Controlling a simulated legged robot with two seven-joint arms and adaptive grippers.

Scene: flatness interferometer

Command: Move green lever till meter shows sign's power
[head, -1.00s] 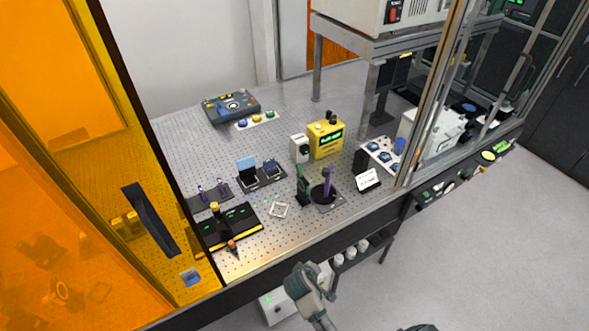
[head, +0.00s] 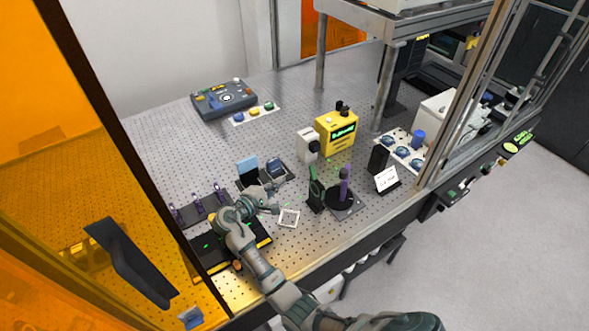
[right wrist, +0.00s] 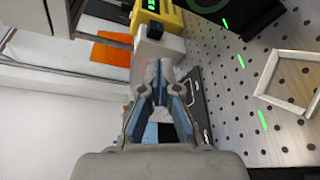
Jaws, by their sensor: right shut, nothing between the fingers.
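The green lever (head: 313,182) stands nearly upright on a small black base near the front of the perforated table. The yellow meter box (head: 338,134) with a lit green display stands behind it; its reading is too small to tell. The white sign card (head: 386,179) stands to the right, its writing unreadable. My right gripper (head: 273,197) is left of the green lever, above the table and apart from it, shut and empty. Its fingers also show in the right wrist view (right wrist: 164,90). My left gripper is not in view.
A purple post on a round black mount (head: 343,196) stands right beside the lever. A white square frame (head: 288,217) lies between my gripper and the lever. A white box (head: 307,146) stands behind. An orange panel (head: 110,200) borders the left; the table's back middle is clear.

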